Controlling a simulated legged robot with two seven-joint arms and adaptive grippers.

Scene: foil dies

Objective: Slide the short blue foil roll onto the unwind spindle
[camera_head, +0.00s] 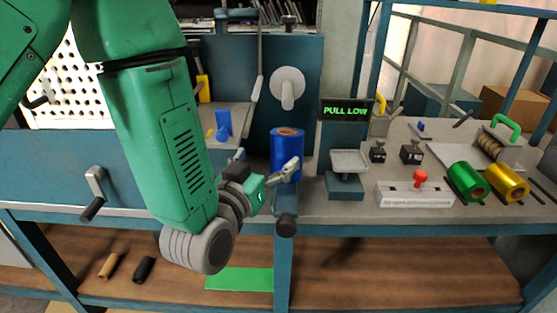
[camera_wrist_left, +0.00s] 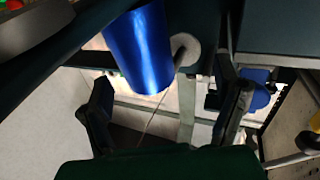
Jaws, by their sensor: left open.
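The blue foil roll (camera_head: 287,148) stands upright at the bench's front, with its brown core facing up. It also shows in the left wrist view (camera_wrist_left: 140,48), ahead of my fingers. The unwind spindle (camera_head: 288,92) is a pale disc with a peg on the blue panel behind and above the roll. Its disc shows beside the roll in the left wrist view (camera_wrist_left: 186,47). My left gripper (camera_head: 290,172) is open at the roll's lower front, overlapping it in the head view. Its fingers are spread and empty in the wrist view (camera_wrist_left: 166,88). My right gripper is not in view.
A scale-like stand (camera_head: 347,172) is right of the roll, below a "PULL LOW" sign (camera_head: 345,111). Green (camera_head: 464,182) and gold (camera_head: 504,182) rolls lie farther right. A box with a red knob (camera_head: 415,193) and a crank handle (camera_head: 95,190) sit at the front.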

